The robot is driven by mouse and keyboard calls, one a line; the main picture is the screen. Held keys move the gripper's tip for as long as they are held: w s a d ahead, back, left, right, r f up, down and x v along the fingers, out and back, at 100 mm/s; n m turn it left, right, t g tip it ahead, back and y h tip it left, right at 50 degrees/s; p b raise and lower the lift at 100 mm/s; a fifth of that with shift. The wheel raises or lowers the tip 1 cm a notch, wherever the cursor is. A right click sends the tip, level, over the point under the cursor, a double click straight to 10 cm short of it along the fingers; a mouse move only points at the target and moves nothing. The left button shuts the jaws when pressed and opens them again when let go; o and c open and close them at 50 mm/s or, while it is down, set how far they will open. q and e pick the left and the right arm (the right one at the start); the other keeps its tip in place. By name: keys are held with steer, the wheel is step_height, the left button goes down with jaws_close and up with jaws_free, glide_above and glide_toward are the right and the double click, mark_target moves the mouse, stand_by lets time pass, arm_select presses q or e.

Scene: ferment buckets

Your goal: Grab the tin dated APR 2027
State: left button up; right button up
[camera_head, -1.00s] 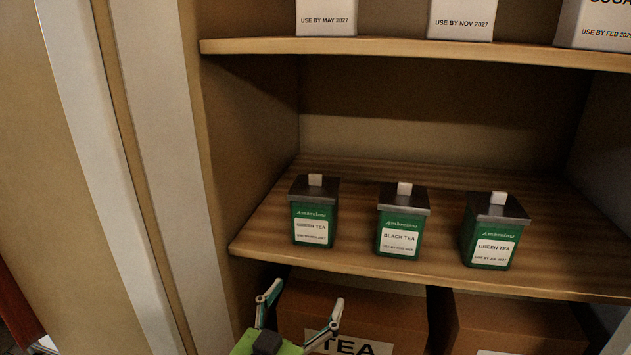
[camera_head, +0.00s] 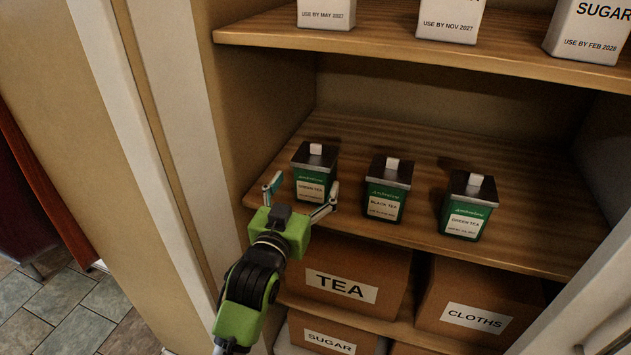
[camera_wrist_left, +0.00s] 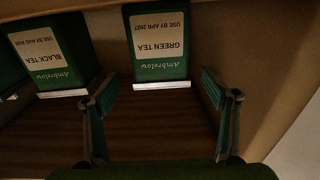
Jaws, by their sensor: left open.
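The tin dated APR 2027 (camera_head: 312,181) is a green GREEN TEA tin with a dark lid and pale knob, leftmost on the middle shelf. In the left wrist view, upside down, its label reads USE BY APR 2027 (camera_wrist_left: 158,45). My left gripper (camera_head: 302,190) is open at the shelf's front edge, its fingers spread to either side of this tin. In the wrist view the open fingers (camera_wrist_left: 158,88) frame the tin's lid end, and nothing is gripped. Whether they touch it cannot be told. My right gripper is not in view.
A BLACK TEA tin (camera_head: 385,190) stands just right, and another GREEN TEA tin (camera_head: 467,208) further right. White boxes, including a SUGAR box (camera_head: 586,32), stand on the upper shelf (camera_head: 400,57). A TEA carton (camera_head: 385,275) and CLOTHS carton (camera_head: 480,300) sit below. The cabinet's side wall is close left.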

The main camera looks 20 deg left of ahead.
mark_target(311, 175)
arm_select(q)
steer(key=w, duration=0.3)
steer(key=shift+b, duration=0.35)
steer(key=shift+w+b, duration=1.55)
steer(key=shift+w, duration=1.1)
steer(key=shift+r, duration=0.1)
steer(key=c, duration=1.3)
